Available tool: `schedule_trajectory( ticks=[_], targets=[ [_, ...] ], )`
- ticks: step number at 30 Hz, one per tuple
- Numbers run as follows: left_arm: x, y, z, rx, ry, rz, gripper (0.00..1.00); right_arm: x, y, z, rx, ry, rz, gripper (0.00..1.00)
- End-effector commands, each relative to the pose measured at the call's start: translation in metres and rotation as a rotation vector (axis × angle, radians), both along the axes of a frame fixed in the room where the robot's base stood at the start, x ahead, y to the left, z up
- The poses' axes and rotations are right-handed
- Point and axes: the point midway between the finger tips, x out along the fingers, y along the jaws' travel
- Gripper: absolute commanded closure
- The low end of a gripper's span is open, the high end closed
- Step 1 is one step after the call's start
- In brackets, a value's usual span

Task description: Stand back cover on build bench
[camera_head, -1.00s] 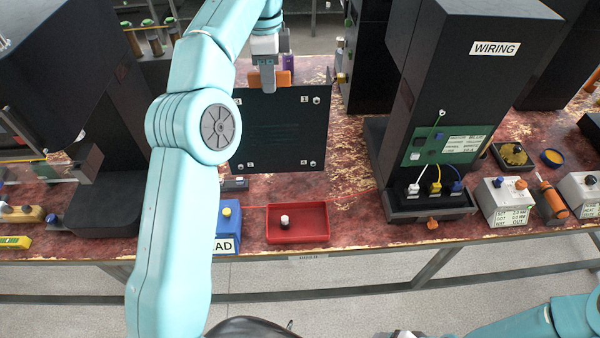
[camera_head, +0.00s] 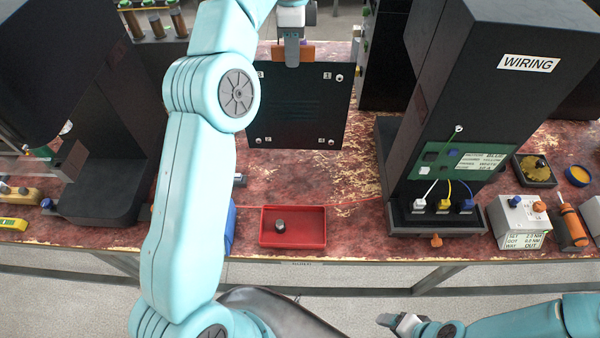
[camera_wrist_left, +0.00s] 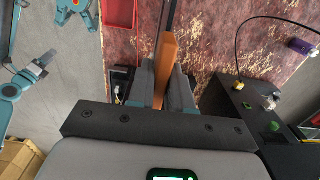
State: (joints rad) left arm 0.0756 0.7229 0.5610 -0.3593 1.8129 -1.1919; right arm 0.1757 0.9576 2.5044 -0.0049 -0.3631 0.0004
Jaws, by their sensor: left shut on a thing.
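The back cover (camera_head: 300,110) is a dark flat panel with numbered corners and a fastener at each. It stands upright over the red-brown build bench (camera_head: 345,180). An orange grip piece (camera_head: 306,50) shows at its top edge. My left gripper (camera_head: 292,55) is shut on that piece from above; the wrist view shows the orange piece (camera_wrist_left: 166,60) between the fingers. I cannot tell whether the cover's lower edge touches the bench. My right gripper (camera_head: 400,322) is low at the right, off the bench's front; its finger gap is unclear.
A red tray (camera_head: 293,240) holding a small dark part sits in front of the cover. The black WIRING station (camera_head: 490,100) stands to the right, another dark machine (camera_head: 105,110) to the left. My left arm hides part of a blue box (camera_head: 231,228).

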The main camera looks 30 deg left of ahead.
Motion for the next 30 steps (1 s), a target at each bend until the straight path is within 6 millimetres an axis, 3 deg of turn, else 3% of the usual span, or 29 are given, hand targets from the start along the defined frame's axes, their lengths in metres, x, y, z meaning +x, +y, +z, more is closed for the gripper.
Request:
schedule_trajectory(
  ticks=[2, 5, 13, 19, 30],
  targets=[
    [-0.002, 0.001, -0.002, 0.0, -0.002, 0.002, 1.0, 0.0, 0.0, -0.003, 0.0, 0.0, -0.001, 0.27],
    [-0.004, 0.001, -0.02, 0.001, -0.003, 0.001, 1.0, 0.0, 0.0, -0.015, 0.0, 0.0, 0.0, 0.27],
    [-0.007, 0.0, -0.091, 0.0, -0.001, 0.001, 1.0, 0.0, 0.0, -0.041, 0.0, 0.001, 0.0, 0.27],
    [-0.005, 0.0, -0.136, 0.001, -0.001, 0.001, 1.0, 0.0, 0.0, -0.041, 0.0, 0.0, 0.0, 0.27],
    [-0.002, 0.0, -0.18, 0.0, 0.0, 0.002, 1.0, 0.0, 0.0, -0.039, 0.0, 0.0, 0.0, 0.27]
  ],
)
